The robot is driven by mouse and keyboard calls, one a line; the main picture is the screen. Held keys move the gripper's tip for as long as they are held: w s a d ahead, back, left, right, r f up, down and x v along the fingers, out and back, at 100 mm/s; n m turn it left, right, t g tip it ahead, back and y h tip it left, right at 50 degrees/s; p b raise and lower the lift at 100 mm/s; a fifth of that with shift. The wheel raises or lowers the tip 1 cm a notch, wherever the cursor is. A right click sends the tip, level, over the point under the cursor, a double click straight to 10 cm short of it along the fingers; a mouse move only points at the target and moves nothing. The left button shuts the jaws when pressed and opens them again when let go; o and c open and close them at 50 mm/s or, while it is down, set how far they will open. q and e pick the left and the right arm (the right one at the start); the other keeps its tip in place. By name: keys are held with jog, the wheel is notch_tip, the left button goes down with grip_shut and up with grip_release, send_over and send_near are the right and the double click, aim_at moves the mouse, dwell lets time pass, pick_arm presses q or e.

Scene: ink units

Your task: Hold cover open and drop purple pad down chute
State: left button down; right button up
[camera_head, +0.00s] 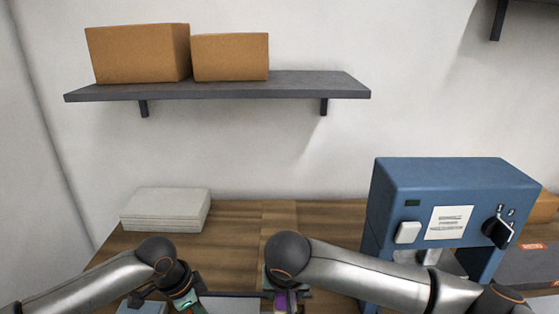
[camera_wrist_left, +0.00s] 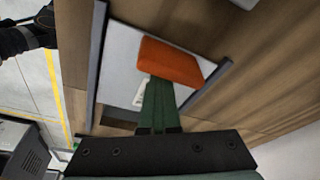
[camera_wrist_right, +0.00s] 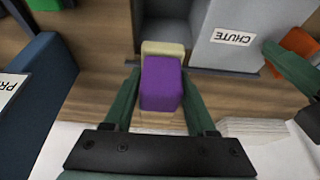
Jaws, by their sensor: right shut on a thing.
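The purple pad (camera_wrist_right: 161,85) has a cream end and is held between the green fingers of my right gripper (camera_wrist_right: 158,88). It hangs by a dark grey opening (camera_wrist_right: 150,35) beside the light grey cover (camera_wrist_right: 222,50), which bears a CHUTE label. Purple also shows at my right gripper (camera_head: 285,302) in the head view. My left gripper (camera_wrist_left: 160,80) looks shut, its fingers together with their tips against the orange handle (camera_wrist_left: 168,62) on the cover (camera_wrist_left: 125,55). The cover lies between two dark rails. The opening's depth is not visible.
A blue machine (camera_head: 450,185) with a dial stands to the right. A grey stack (camera_head: 165,210) lies at the back left of the wooden table (camera_head: 235,240). Two cardboard boxes (camera_head: 138,53) sit on a wall shelf (camera_head: 220,90) above.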

jog(key=shift+f, duration=0.1)
jog(key=shift+s+d+f, duration=0.1)
jog(key=shift+s+f, duration=0.05)
jog(key=shift+f, duration=0.6)
jog(key=shift+s+d+f, duration=0.1)
jog(key=shift+s+f, duration=0.1)
jog(key=shift+f, duration=0.5)
jog(key=shift+s+d+f, duration=0.1)
jog(key=shift+s+f, duration=0.05)
jog(key=shift+f, duration=0.6)
jog(key=o, duration=1.5)
jog(key=shift+o, duration=0.2)
jog(key=shift+r, duration=0.1)
jog(key=shift+r, duration=3.45)
